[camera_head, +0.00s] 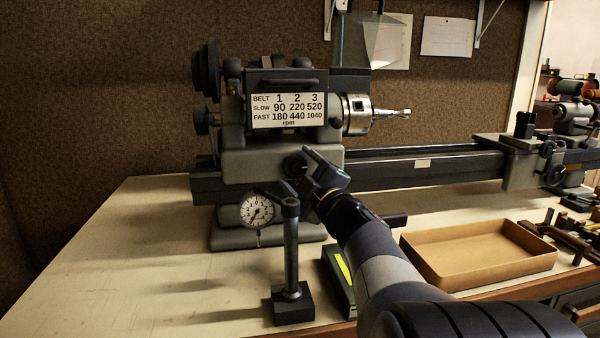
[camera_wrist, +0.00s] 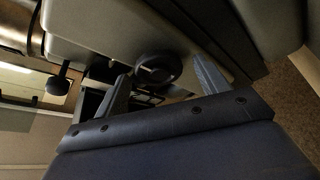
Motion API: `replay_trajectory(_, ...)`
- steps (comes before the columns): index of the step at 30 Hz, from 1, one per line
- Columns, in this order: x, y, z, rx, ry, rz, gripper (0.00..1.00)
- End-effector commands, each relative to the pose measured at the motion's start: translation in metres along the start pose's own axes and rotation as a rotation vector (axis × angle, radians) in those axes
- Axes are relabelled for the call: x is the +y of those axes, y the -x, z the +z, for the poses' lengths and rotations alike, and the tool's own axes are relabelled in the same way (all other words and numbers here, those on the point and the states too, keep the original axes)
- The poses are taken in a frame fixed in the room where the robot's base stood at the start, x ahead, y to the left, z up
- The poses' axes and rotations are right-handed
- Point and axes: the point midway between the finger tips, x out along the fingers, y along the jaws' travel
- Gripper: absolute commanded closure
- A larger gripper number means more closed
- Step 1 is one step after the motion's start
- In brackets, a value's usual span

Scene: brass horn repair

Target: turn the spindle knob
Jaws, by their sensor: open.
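The dark round spindle knob (camera_head: 294,163) is on the front of the grey lathe headstock (camera_head: 262,161), below the belt speed plate. In the wrist view the knob (camera_wrist: 158,68) shows between my two fingertips, with some space on either side. My gripper (camera_head: 307,168) is open and empty, just in front of the knob, and partly covers its right side in the head view. Its two fingers (camera_wrist: 157,70) point towards the headstock. I cannot tell whether the fingertips reach past the knob's face.
A dial gauge (camera_head: 257,209) on a dark stand (camera_head: 291,260) stands close left of my arm. A dark box with a yellow-green strip (camera_head: 342,266) and a cardboard tray (camera_head: 478,284) lie nearby. The bench (camera_head: 120,260) is clear at left.

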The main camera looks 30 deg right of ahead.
Motion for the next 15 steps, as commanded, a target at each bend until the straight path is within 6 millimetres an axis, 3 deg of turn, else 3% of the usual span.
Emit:
replay_trajectory(8,0.002,0.014,-0.001,-0.001,0.001,0.002,0.30)
replay_trajectory(15,0.003,0.063,0.000,-0.004,0.001,0.004,0.30)
